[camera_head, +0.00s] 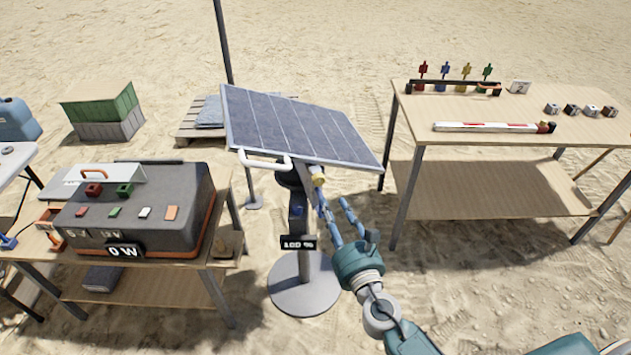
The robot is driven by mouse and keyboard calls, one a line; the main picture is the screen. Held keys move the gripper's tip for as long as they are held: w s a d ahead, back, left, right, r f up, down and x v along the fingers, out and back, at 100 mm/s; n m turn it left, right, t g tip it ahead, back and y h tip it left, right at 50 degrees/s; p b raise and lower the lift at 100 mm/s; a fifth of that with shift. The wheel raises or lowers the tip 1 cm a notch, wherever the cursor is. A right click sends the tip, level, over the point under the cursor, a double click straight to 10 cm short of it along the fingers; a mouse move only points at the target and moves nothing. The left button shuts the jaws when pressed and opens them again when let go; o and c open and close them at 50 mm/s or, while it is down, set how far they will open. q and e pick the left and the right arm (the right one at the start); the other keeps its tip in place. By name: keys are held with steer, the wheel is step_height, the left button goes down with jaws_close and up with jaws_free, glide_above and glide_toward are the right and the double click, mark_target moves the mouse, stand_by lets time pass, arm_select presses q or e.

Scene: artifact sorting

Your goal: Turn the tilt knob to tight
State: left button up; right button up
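A tilted solar panel (295,125) stands on a post with a round base (306,290). Nothing shows between the fingers. Any tight marking is too small to read. My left gripper is not in view.
A grey power box (140,205) showing 0 W stands on the left table. The right table (450,100) holds a level-like bar (487,127) and small blocks.

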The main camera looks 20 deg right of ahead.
mark_target(320, 182)
steer(key=w, duration=1)
steer(key=shift+f, duration=0.1)
jaws_close()
